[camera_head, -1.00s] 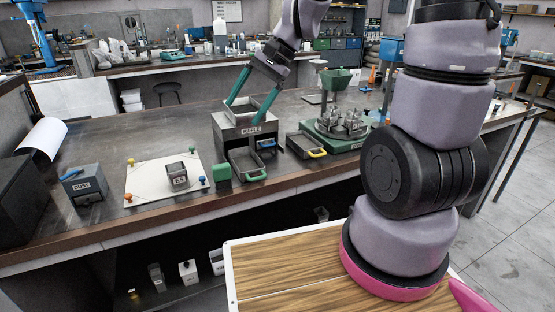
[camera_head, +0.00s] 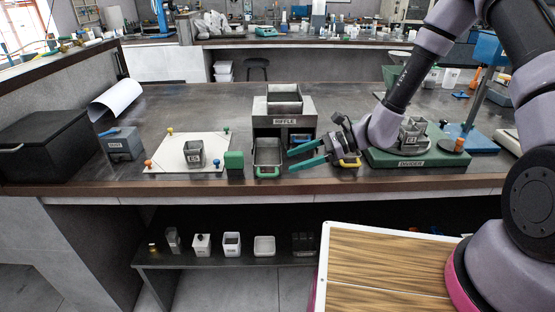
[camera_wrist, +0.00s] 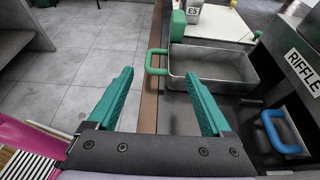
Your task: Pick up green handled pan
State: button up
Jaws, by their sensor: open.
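The green handled pan (camera_head: 267,152) is a grey metal tray at the front of the riffle box, its green handle toward the table's front edge. In the wrist view the pan (camera_wrist: 222,66) lies ahead, with its green loop handle on the left. My gripper (camera_head: 291,160) is open and empty, just right of the pan, with its teal fingers pointing left toward it. In the wrist view the fingers of my gripper (camera_wrist: 159,75) are spread either side of the handle's line, with the handle beyond the tips. They appear apart from it.
The riffle box (camera_head: 285,122) stands behind the pan. A green block (camera_head: 233,160) sits close on its left, beside a white board (camera_head: 170,158). A yellow handle (camera_head: 350,163) is by my wrist, and a blue handle (camera_wrist: 283,132) shows at the wrist view's right.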

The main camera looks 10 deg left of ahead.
aim_at(268, 179)
jog(key=x, duration=0.9)
jog(key=shift+s+a, duration=0.1)
jog(key=shift+c, duration=0.3)
grip_shut()
